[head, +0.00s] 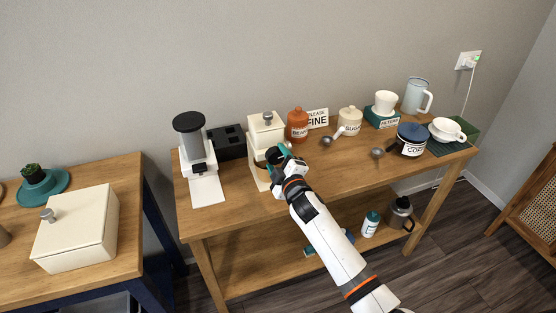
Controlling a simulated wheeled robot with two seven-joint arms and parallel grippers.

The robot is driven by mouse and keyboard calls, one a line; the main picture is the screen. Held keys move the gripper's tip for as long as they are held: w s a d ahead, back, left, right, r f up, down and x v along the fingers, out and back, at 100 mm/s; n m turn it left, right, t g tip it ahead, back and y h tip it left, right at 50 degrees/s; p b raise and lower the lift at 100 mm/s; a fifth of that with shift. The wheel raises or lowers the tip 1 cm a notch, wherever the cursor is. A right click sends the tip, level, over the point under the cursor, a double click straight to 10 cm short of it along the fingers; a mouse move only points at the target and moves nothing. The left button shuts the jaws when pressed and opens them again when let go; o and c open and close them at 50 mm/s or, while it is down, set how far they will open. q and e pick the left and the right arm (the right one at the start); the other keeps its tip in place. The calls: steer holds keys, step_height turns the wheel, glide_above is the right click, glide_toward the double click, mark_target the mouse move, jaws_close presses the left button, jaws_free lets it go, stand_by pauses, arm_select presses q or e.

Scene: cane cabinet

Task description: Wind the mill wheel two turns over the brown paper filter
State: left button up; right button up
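A cream mill (266,131) with a grey knob on top stands on the wooden table, left of the middle. A teal part (284,150), perhaps its wheel, shows at the mill's right front side. My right gripper (277,160) is at this teal part, with the arm reaching up from the lower right. The fingers are small and partly hidden, so I cannot tell whether they are closed on it. The gripper also covers part of the mill's lower front. My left gripper is not in view.
A grinder with a dark hopper (189,123) and a black box (230,142) stand left of the mill. An orange jar (297,124), a sugar jar (350,121), a scoop (328,140) and a blue coffee jar (411,138) stand to the right. The table's front is mostly clear.

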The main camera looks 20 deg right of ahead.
steer(key=shift+o, duration=0.7)
steer(key=s+b, duration=0.1)
steer(key=s, duration=1.1)
steer(key=shift+d+r, duration=0.3)
